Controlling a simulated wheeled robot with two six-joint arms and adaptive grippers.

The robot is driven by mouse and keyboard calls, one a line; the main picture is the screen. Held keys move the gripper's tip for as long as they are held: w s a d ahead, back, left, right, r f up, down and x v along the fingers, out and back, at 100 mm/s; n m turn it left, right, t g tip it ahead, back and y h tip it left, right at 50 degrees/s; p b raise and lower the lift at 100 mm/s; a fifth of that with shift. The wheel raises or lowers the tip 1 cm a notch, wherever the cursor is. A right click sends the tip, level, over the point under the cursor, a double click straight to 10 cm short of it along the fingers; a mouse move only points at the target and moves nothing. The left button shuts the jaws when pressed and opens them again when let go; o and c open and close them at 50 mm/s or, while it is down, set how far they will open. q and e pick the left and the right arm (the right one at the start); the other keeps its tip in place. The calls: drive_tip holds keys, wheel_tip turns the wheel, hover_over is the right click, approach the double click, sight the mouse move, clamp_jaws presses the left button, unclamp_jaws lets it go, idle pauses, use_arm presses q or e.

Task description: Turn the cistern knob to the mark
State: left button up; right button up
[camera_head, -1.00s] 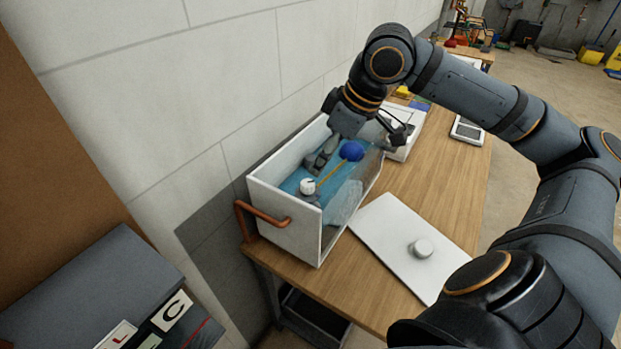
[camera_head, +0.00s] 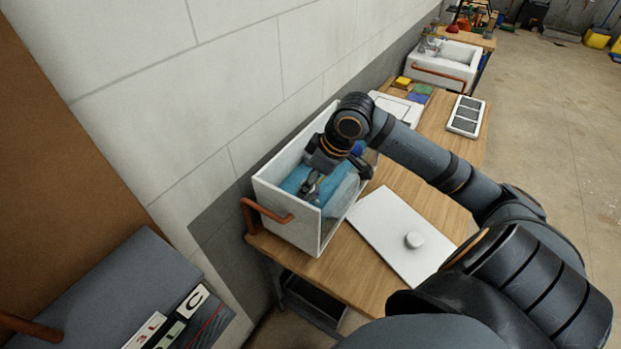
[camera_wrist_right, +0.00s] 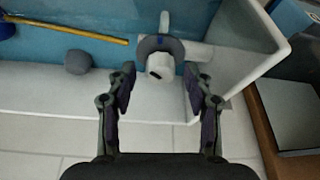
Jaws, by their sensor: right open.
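The white cistern (camera_head: 288,222) stands open on the wooden table against the wall, with blue water inside. In the right wrist view a white knob (camera_wrist_right: 159,66) sits in a grey collar that carries a small blue mark (camera_wrist_right: 160,41). My right gripper (camera_wrist_right: 162,82) is open, with its two fingers apart near the knob, one to each side, and nothing between them. In the head view the same gripper (camera_head: 312,187) reaches down into the cistern and hides the knob. A brass rod (camera_wrist_right: 85,33) runs to the blue float (camera_wrist_right: 6,28), which partly shows beside my wrist in the head view (camera_head: 358,147).
A white lid with a round handle (camera_head: 385,230) lies on the table right of the cistern. A copper pipe (camera_head: 262,212) bends around the cistern's near left corner. A panelled tray (camera_head: 466,115) and a white sink (camera_head: 445,65) stand farther back.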

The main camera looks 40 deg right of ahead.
clamp_jaws()
drive_tip(key=shift+a+r+m+p, duration=0.2)
drive_tip(key=shift+m+p, duration=0.4)
drive_tip(key=shift+p, duration=0.25)
drive_tip(key=shift+m+t+h+p, duration=0.3)
drive_tip(key=shift+m+h+p, duration=0.1)
drive_tip(key=shift+m+p, duration=0.35)
drive_tip(key=m+h+p, duration=0.1)
drive_tip(key=m+p, duration=0.1)
drive_tip(key=m, duration=0.1)
drive_tip(key=shift+m, duration=0.35)
drive_tip(key=shift+f+m+h+p, duration=0.1)
drive_tip(key=shift+m+h+p, duration=0.4)
drive_tip(key=shift+m+p, duration=0.2)
unclamp_jaws()
